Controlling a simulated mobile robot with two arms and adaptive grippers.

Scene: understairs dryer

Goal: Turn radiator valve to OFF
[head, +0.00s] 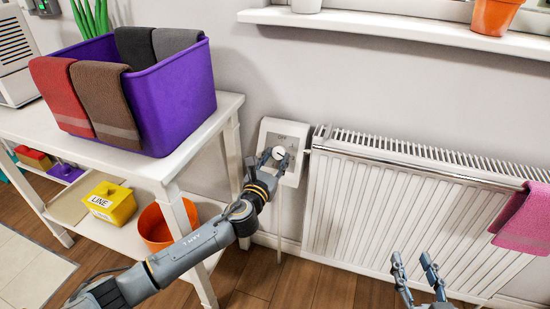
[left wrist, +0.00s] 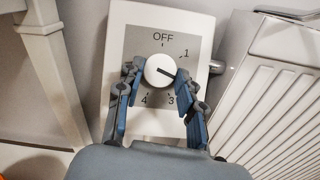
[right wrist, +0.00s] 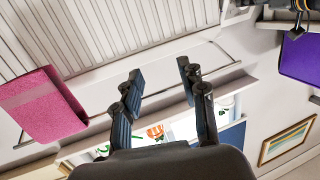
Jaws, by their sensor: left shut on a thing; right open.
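The radiator valve is a white wall plate (left wrist: 118,40) with a grey dial face marked OFF, 1, 3 and 4. Its round white knob (left wrist: 158,70) has a dark pointer line aimed right and slightly down, between 1 and 3; the mark there is hidden by a finger. My left gripper (left wrist: 159,77) is shut on the knob, one finger on each side. In the head view the valve plate (head: 297,174) is left of the radiator, with my left gripper (head: 275,158) at its knob. My right gripper (head: 413,261) is open and empty in front of the radiator.
The white radiator (head: 380,205) has a pink towel (head: 524,220) over its right end. Left of the valve, a white table (head: 228,106) holds a purple bin (head: 180,98) with towels. A windowsill (head: 400,30) with pots is above. The floor below the valve is clear.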

